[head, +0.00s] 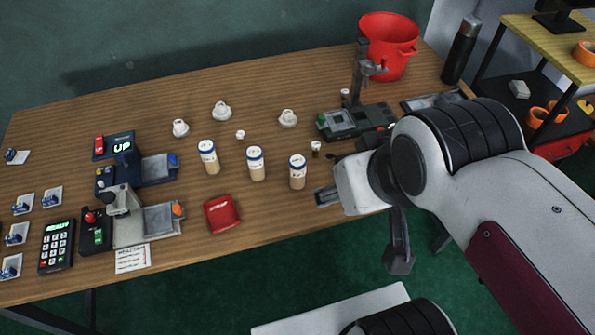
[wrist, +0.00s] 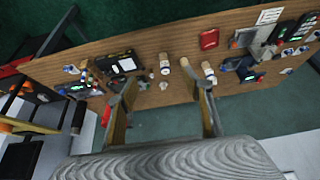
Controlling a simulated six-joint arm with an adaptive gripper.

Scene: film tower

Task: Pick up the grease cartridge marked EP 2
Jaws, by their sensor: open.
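Three pale cartridges with blue-and-white tops stand upright in a row on the wooden table: a left one (head: 208,157), a middle one (head: 255,164) and a right one (head: 298,172). Their markings are too small to read, so I cannot tell which is EP 2. Cartridges also show in the wrist view, one between my fingers' directions (wrist: 165,64) and one by the right finger (wrist: 208,72). My gripper (wrist: 165,90) is open and empty, its two fingers spread wide. In the head view it hangs at the table's front edge, right of the cartridges and apart from them.
A red packet (head: 222,213) lies in front of the cartridges. Small white pieces (head: 222,111) stand behind them. A green-and-black device (head: 355,122) and a red bucket (head: 388,47) are at the back right. Several devices and a keypad (head: 57,245) crowd the left.

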